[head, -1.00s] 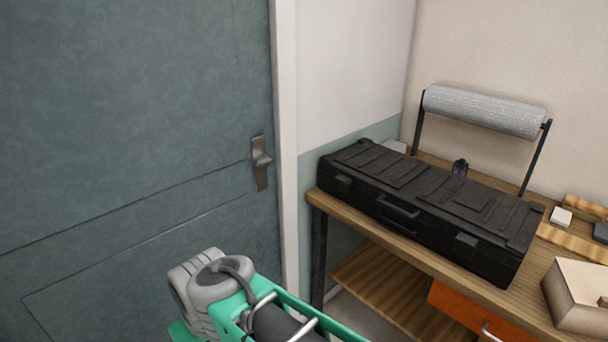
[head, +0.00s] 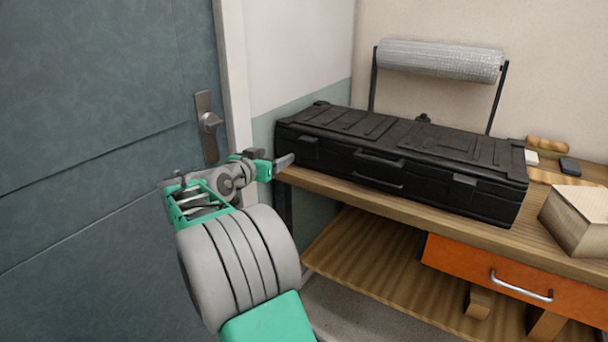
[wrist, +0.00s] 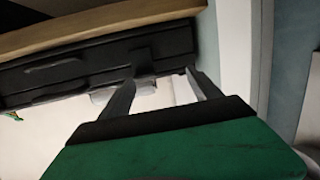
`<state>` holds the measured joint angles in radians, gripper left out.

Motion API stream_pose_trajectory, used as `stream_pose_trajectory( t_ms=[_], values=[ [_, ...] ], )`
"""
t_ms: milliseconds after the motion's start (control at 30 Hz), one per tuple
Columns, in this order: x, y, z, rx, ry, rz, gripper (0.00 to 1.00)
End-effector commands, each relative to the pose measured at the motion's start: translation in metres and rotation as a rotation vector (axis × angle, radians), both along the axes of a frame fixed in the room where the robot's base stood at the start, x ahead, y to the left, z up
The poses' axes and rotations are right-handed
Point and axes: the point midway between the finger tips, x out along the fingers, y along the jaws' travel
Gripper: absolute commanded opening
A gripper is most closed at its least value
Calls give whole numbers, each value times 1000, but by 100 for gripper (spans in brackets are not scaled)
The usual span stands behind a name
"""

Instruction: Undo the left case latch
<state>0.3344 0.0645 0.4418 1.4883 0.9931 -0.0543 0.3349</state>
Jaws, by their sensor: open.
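The black case (head: 400,150) lies closed on the wooden bench, with its long front side facing me. Its left latch (head: 309,141) is a small dark block near the left end of the front. A right latch (head: 464,181) and a handle (head: 379,158) are on the same side. My gripper (head: 288,161) is open and empty near the case's left front corner, just below and left of the left latch. In the wrist view the open fingers (wrist: 160,76) point toward the dark case front (wrist: 90,66), with a small latch-like block (wrist: 143,61) between them. Contact cannot be told.
The wooden bench (head: 420,218) has an orange drawer (head: 490,275) and a lower shelf (head: 370,245). A grey-green door (head: 90,100) is at left.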

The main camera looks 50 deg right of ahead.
Motion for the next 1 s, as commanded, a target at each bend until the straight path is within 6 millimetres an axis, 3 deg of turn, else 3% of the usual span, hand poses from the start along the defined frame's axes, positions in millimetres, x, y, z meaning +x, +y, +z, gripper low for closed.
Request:
stream_pose_trajectory(
  t_ms=[33,167,533,700,900,1000],
  values=[
    [-9,-21,-12,-72,-23,-60,73],
    [-22,-43,3,-169,-50,-130,73],
    [-18,-106,8,-171,-49,-135,73],
    [-16,-118,8,-171,-51,-132,73],
    [-16,-118,8,-170,-50,-131,73],
    [-16,-118,8,-170,-50,-130,65]
  ],
)
